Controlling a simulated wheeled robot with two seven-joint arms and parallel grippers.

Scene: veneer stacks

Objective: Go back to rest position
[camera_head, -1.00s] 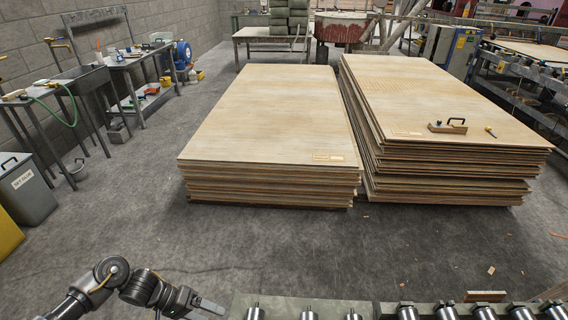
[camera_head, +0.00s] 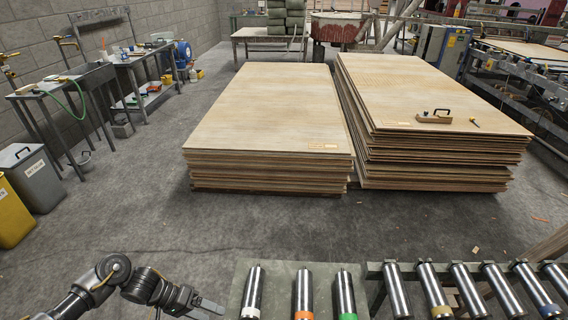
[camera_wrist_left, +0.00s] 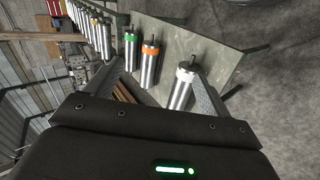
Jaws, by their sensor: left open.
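My left arm comes in at the bottom left of the head view, with its left gripper (camera_head: 208,306) low over the floor, left of the roller conveyor. In the left wrist view the two fingers of the left gripper (camera_wrist_left: 157,68) stand wide apart, open, with nothing held between them. Metal rollers (camera_wrist_left: 150,62) with green and orange ends show beyond the fingers; the right finger overlaps a white-ended roller (camera_wrist_left: 184,85) in the picture, and I cannot tell how near it is. My right gripper is not in view.
Two veneer stacks, left (camera_head: 265,110) and right (camera_head: 425,90), stand ahead; a handled tool (camera_head: 446,118) lies on the right one. The roller conveyor (camera_head: 302,292) crosses the bottom right. Bins (camera_head: 32,180) and a workbench (camera_head: 140,72) line the left. Grey floor between is open.

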